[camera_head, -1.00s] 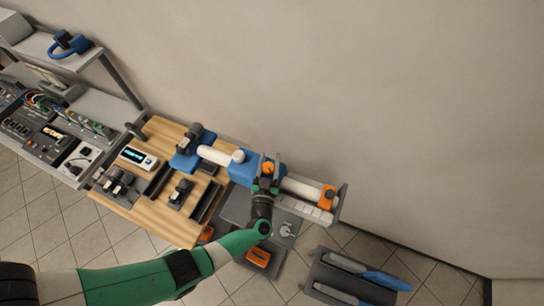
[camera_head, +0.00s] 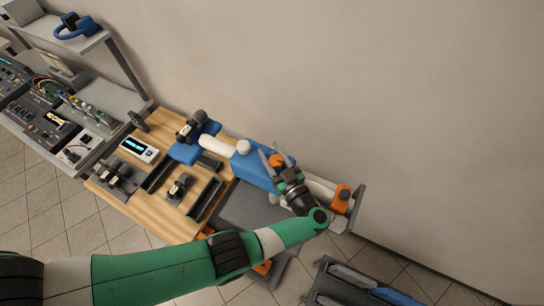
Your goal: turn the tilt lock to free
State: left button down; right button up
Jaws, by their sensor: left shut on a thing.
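A blue carriage (camera_head: 262,172) sits on a white tube (camera_head: 216,146) that runs along the wall side of the bench. An orange knob (camera_head: 277,160) stands on the carriage and seems to be the tilt lock. My left gripper (camera_head: 276,158) reaches it from the lower right, with its two grey fingers on either side of the knob, shut on it. The fingers hide part of the knob, and any free or locked marking is too small to read. My right gripper is not in view.
An orange clamp (camera_head: 342,197) sits near the tube's right end. A wooden bench top (camera_head: 150,205) holds dark trays and a small display unit (camera_head: 139,149). A dark cart (camera_head: 345,290) stands at the lower right. The wall behind is bare.

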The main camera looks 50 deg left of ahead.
pick_arm(q)
jog(key=shift+r+g, duration=0.1)
jog(key=shift+g, duration=0.2)
jog(key=shift+c, duration=1.7)
grip_release()
jog(key=s+d+b, duration=0.2)
jog(key=d+b, duration=0.1)
jog(key=d, duration=0.8)
jog(key=shift+d+b, duration=0.2)
jog(key=shift+b, duration=0.1)
jog(key=shift+s, duration=0.1)
